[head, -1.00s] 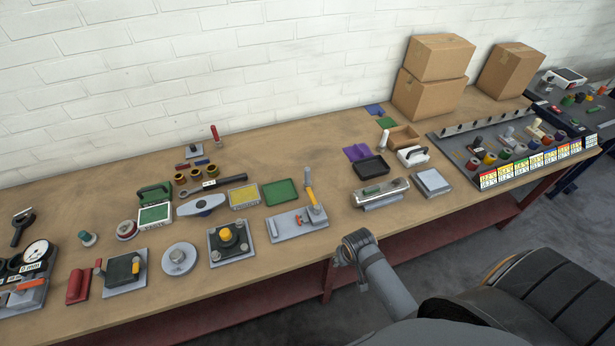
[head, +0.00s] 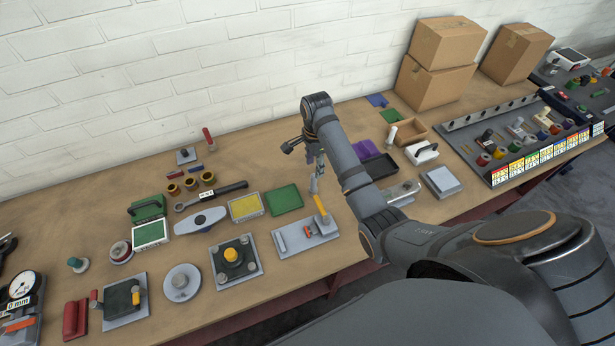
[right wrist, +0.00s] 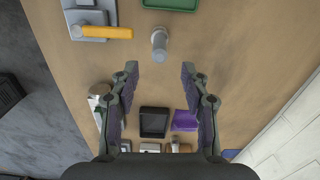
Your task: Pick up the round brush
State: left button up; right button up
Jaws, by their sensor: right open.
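A slim grey upright cylinder, seemingly the round brush (head: 313,185), stands on the bench behind the orange-handled clamp plate (head: 290,240). In the right wrist view the brush (right wrist: 159,42) shows from above, just ahead of my fingertips and in line with the gap between them. My right gripper (head: 310,152) is over the bench near the brush. In the wrist view the right gripper (right wrist: 159,72) is open with nothing between its purple-padded fingers. The brush's lower end is hard to make out. My left gripper is not in view.
The green tray (head: 284,199) lies left of the brush. A black tray (head: 378,168) and a purple piece (right wrist: 186,121) lie to its right. Cardboard boxes (head: 441,80) stand at the back right. Bare bench lies behind the brush, before the white wall.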

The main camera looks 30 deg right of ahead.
aim_at(314, 174)
notch_tip(314, 174, down, 4)
jog(key=shift+r+m+p, duration=0.1)
jog(key=shift+m+p, duration=0.2)
jog(key=shift+p, duration=0.2)
jog(key=shift+w+f, duration=0.15)
jog(key=shift+f, duration=0.2)
jog(key=shift+w+f, duration=0.1)
jog(key=shift+f, duration=0.05)
jog(key=shift+s+a+f+p, duration=0.1)
jog(key=shift+s+f+p, duration=0.15)
jog(key=shift+f+p, duration=0.65)
notch_tip(314, 174, down, 3)
jog(key=shift+s+r, duration=0.1)
jog(key=shift+r, duration=0.1)
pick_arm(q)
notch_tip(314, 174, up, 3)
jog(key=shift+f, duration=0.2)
pick_arm(e)
jog(key=shift+f, duration=0.3)
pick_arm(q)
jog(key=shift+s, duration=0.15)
pick_arm(e)
grip_shut()
